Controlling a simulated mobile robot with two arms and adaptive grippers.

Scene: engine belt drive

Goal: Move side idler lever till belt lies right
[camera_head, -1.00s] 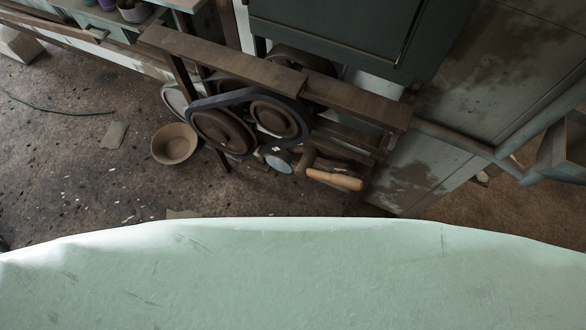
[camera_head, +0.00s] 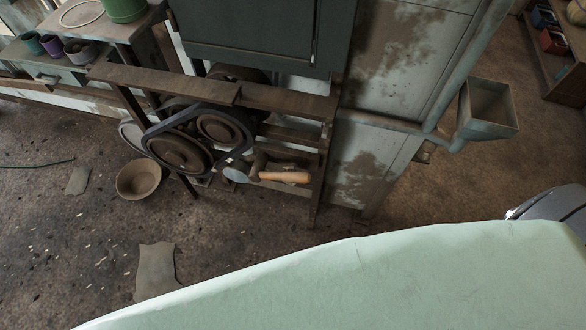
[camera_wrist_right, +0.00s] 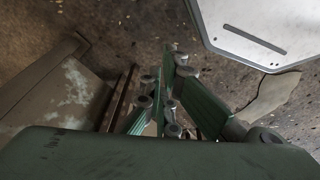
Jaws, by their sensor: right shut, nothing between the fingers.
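In the head view, a dark belt (camera_head: 158,130) runs around a large brown pulley (camera_head: 180,153) and a second pulley (camera_head: 222,129). A lever with an orange wooden handle (camera_head: 285,177) sticks out to the right, below and beside the pulleys. A small pale round part (camera_head: 235,175) is left of the handle; I cannot tell how it touches the belt. In the right wrist view my right gripper (camera_wrist_right: 172,58), with green fingers, is shut and empty, with floor beyond it. Neither gripper shows in the head view, so the lever is untouched by any gripper seen there.
A brown frame beam (camera_head: 170,85) crosses above the pulleys, with a dark cabinet (camera_head: 262,35) behind. A bowl (camera_head: 139,179) stands on the floor to the left. A grey hopper (camera_head: 487,108) juts out at right.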

